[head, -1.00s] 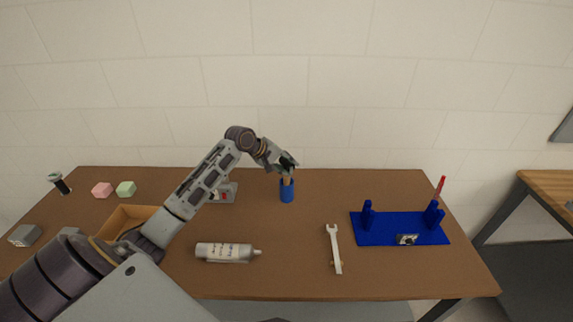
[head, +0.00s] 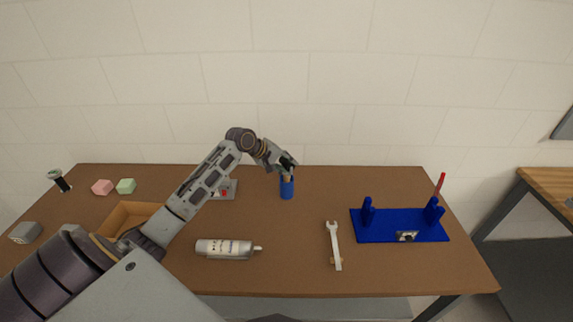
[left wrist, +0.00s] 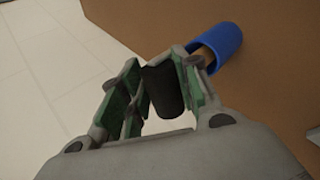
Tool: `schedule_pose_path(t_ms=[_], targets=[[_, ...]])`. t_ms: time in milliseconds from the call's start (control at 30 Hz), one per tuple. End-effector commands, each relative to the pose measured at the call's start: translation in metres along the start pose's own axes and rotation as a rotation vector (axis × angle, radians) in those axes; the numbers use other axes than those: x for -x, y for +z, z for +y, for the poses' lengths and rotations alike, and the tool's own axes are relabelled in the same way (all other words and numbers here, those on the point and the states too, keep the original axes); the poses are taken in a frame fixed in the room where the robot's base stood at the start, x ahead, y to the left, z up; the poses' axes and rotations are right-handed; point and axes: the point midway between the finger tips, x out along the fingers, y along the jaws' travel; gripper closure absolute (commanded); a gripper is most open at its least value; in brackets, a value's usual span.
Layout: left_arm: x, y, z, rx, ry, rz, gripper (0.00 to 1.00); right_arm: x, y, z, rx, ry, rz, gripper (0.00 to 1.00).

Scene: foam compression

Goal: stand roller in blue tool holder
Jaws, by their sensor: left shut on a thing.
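The blue tool holder (head: 287,189) is a small blue cup standing upright at the back middle of the table. It also shows in the left wrist view (left wrist: 225,42). My left gripper (head: 286,163) is just above it, shut on the roller. The roller's black cylinder (left wrist: 165,92) shows between the green-padded fingers (left wrist: 160,95) in the left wrist view. My right gripper is not in view.
A bottle (head: 224,249) and a wrench (head: 334,245) lie in front of the holder. A grey device with a red part (head: 224,191) stands left of it, near my arm. A blue stand (head: 400,232) is at right. The table around the holder's right side is clear.

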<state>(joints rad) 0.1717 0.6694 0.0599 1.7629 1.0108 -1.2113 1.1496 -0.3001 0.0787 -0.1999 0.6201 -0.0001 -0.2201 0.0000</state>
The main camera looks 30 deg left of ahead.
Motion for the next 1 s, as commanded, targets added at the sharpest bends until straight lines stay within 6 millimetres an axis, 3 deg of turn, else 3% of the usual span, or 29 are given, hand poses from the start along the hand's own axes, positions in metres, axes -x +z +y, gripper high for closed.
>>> schedule_pose_path(t_ms=[167,200,367,767,1000], targets=[[-0.002,0.000,-0.002,0.000,0.001,0.000,0.99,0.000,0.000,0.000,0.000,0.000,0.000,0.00],[-0.002,0.000,-0.001,0.000,0.001,0.000,0.64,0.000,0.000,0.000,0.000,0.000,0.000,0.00],[-0.002,0.000,-0.002,0.000,0.001,0.000,0.44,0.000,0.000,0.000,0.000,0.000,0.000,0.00],[-0.001,0.000,-0.002,0.000,-0.001,0.000,0.43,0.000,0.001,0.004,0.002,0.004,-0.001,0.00],[0.014,0.000,-0.003,0.000,-0.001,-0.001,0.43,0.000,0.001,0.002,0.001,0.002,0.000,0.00]])
